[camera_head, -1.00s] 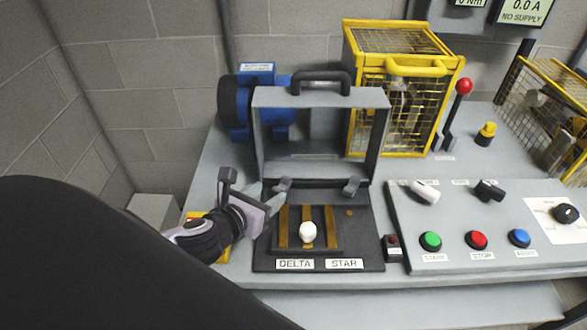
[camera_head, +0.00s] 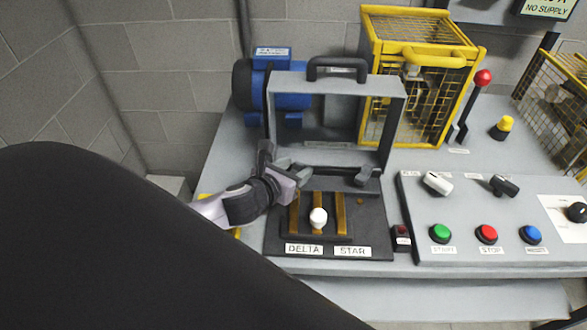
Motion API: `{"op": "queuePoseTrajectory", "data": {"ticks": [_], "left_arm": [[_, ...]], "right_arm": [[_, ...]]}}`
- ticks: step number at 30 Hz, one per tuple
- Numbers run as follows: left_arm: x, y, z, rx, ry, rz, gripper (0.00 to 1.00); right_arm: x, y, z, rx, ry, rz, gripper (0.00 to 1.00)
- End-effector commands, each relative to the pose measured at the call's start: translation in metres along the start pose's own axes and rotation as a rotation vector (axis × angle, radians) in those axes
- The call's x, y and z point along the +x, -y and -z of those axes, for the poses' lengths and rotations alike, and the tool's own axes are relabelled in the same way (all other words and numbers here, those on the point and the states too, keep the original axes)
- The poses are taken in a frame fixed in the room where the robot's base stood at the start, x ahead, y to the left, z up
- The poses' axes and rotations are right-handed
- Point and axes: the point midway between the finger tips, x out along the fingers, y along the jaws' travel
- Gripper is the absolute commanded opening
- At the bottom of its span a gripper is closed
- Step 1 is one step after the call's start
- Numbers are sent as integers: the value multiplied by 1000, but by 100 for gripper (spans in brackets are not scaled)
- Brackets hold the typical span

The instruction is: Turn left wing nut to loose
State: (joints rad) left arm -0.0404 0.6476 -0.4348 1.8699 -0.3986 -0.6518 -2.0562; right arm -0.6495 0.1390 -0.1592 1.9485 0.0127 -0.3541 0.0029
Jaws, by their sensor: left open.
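The left wing nut (camera_head: 283,163) is a small grey piece at the left hinge side of the open grey cover (camera_head: 393,112). The right wing nut (camera_head: 366,175) sits at the opposite side, grey and winged. My left gripper (camera_head: 287,168) comes in from the left with its jaws open around or right beside the left wing nut. Its fingers partly hide the nut, so I cannot tell whether they touch it. My right gripper is not in view.
Below the cover, a dark base (camera_head: 383,235) holds brass bars, a white knob (camera_head: 318,217) and DELTA and STAR labels. A button panel (camera_head: 460,255) lies to the right. A blue motor (camera_head: 290,102) and a yellow cage (camera_head: 456,85) stand behind.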

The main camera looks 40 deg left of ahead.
Motion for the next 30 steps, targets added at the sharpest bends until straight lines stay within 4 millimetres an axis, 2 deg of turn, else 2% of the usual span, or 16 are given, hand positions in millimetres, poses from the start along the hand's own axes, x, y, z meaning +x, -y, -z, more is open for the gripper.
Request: {"op": "queuePoseTrajectory", "data": {"ticks": [3, 8, 20, 30], "left_arm": [[0, 0, 0, 0, 0, 0, 51], [0, 0, 0, 0, 0, 0, 0], [0, 1, 0, -23, 1, -50, 0], [0, 3, -1, -120, 1, -276, 0]], "right_arm": [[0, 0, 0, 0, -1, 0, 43], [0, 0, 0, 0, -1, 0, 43], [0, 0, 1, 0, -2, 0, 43], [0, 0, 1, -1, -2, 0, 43]]}}
